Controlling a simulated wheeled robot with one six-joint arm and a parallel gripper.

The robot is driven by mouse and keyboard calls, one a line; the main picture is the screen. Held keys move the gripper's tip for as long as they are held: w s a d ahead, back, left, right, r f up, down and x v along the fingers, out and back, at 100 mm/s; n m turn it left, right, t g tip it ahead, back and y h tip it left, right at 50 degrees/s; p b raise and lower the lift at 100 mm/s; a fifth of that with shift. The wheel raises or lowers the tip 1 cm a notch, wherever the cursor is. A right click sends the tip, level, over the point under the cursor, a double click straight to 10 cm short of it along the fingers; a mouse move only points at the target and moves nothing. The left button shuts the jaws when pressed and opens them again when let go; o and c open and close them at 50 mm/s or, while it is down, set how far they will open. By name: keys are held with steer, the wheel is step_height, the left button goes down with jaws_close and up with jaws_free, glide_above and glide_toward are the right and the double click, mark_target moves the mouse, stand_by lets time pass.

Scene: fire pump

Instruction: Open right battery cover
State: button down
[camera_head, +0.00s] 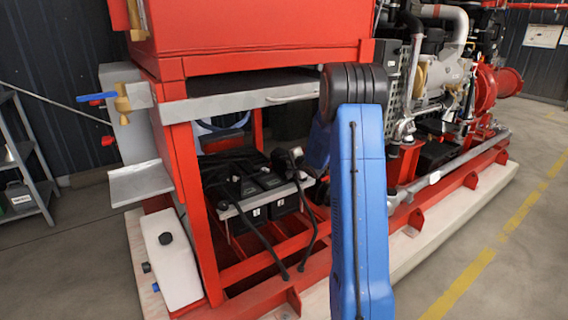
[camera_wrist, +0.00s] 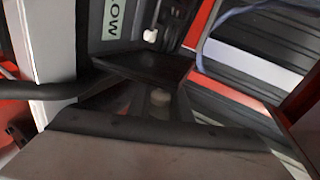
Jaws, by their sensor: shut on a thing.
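Two black batteries (camera_head: 268,183) sit side by side in the red frame under the tank, with a pale strap across their front. My gripper (camera_head: 290,158) is at the upper right of the batteries, partly hidden by my blue arm. In the wrist view its dark fingers (camera_wrist: 145,88) are shut on a dark flat piece, which appears to be the right battery cover (camera_wrist: 145,66). The cover's outline is unclear in the head view. A dark case with a pale green label (camera_wrist: 113,18) stands just beyond the fingers.
Black cables (camera_head: 268,240) hang in front of the batteries. A grey panel with a handle (camera_head: 240,95) juts out above the opening, and a red post (camera_head: 190,205) bounds it on the left. The engine (camera_head: 435,80) stands to the right. Open floor (camera_head: 500,265) lies at the right.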

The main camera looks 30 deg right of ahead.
stand_by(0.4)
steer(key=c, duration=1.7)
jaws_free()
steer(key=shift+o, duration=0.2)
steer(key=v, duration=1.7)
steer(key=shift+s, duration=0.15)
